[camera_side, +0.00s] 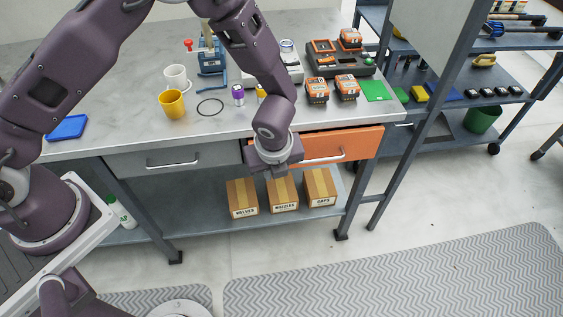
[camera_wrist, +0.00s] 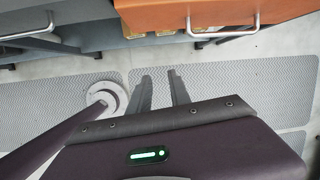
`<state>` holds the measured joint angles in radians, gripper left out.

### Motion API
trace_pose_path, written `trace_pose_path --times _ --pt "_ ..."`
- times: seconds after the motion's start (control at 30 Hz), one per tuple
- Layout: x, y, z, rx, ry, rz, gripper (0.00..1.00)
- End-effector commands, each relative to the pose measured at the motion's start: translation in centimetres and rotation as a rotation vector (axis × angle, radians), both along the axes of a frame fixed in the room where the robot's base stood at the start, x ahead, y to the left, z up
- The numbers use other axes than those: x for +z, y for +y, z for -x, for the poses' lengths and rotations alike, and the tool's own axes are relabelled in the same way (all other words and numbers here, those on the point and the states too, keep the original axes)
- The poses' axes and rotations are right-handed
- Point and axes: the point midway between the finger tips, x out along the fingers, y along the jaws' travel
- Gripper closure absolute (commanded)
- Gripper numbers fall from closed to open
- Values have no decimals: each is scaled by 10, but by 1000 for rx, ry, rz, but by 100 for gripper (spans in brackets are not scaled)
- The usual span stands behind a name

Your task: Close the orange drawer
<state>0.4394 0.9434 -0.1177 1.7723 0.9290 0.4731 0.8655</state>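The orange drawer (camera_side: 350,142) is under the workbench top, right of centre in the side view, with a silver bar handle (camera_side: 325,157). Its front appears to stand out a little from the bench; how far is hard to tell. My gripper (camera_side: 277,172) points down in front of the drawer's left end and hides part of it. In the wrist view, the orange drawer (camera_wrist: 190,14) and its handle (camera_wrist: 222,34) are at the top. My gripper's fingers (camera_wrist: 159,75) are apart with nothing between them, left of the handle and not touching it.
A grey drawer (camera_side: 170,159) is to the left, apparently flush. Cardboard boxes (camera_side: 283,193) stand on the lower shelf. The bench top (camera_side: 115,60) holds mugs, tools and orange battery packs.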

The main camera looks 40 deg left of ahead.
Motion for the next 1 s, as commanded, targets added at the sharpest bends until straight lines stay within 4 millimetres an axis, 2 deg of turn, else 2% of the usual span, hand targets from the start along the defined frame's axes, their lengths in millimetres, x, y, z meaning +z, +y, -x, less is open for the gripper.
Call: trace_pose_path --times 0.07,0.13,0.2,0.27,0.3,0.33,0.4,0.47,0.5,0.6,0.7,0.77,1.0 --pt "-38 -28 6 272 13 224 68" --pt "-73 -65 5 668 42 513 68" --pt "-96 -94 -7 1109 94 808 68" --pt "-107 -108 -25 1480 160 1052 68" --pt "-110 -109 -39 1718 218 1217 68" --pt "-112 -107 -50 1885 270 1341 68" --pt "-109 -90 -72 2217 424 1632 68" --pt "-104 -69 -84 2413 590 1862 68" --pt "-99 -55 -88 -2298 -650 -1840 68" --pt "-88 -28 -91 -2003 -748 -1735 68" --pt "-80 -16 -90 -1868 -804 -1692 68" --pt "-78 -15 -94 -1838 -820 -1687 68" --pt "-80 -34 -136 -1834 -828 -1687 68"
